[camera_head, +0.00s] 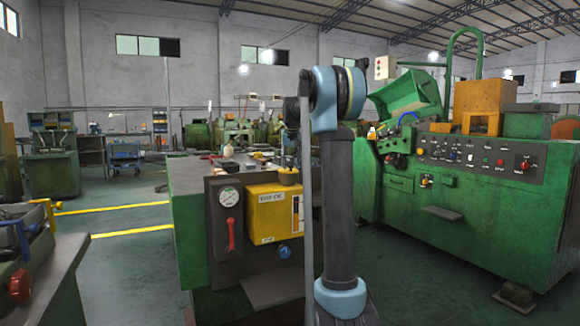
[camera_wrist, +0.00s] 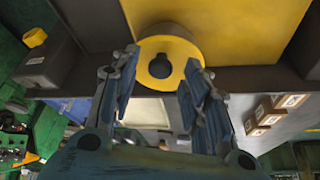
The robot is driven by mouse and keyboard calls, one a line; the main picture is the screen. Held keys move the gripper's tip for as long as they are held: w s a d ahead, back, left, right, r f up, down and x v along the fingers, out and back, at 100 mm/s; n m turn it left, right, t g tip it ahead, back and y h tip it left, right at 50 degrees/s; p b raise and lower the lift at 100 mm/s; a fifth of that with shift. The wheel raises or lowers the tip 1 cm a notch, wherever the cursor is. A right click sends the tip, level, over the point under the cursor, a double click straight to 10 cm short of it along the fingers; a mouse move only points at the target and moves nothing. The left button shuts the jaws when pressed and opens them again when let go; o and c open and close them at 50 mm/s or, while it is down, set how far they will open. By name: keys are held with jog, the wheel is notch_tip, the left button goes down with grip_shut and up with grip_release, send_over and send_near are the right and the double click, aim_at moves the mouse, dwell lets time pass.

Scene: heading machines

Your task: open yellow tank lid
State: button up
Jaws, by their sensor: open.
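In the wrist view the round yellow lid (camera_wrist: 158,45) is at top centre, beside a flat yellow tank surface (camera_wrist: 235,25). A dark recess or shadow shows in its middle. My gripper (camera_wrist: 160,78) is open, with one blue finger on each side of the lid's lower edge. I cannot tell whether either finger touches it. In the head view my arm stands in front and my fingers cannot be made out.
A pressure gauge (camera_head: 228,197) and a red handle (camera_head: 230,234) are left of the tank, and a blue knob (camera_head: 285,252) is below it. A large green machine (camera_head: 480,190) stands at right. Open floor (camera_head: 130,260) lies at left. Small boxes (camera_wrist: 270,118) show in the wrist view.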

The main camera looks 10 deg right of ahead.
jog(key=shift+w+f, duration=0.1)
jog(key=shift+f, duration=0.15)
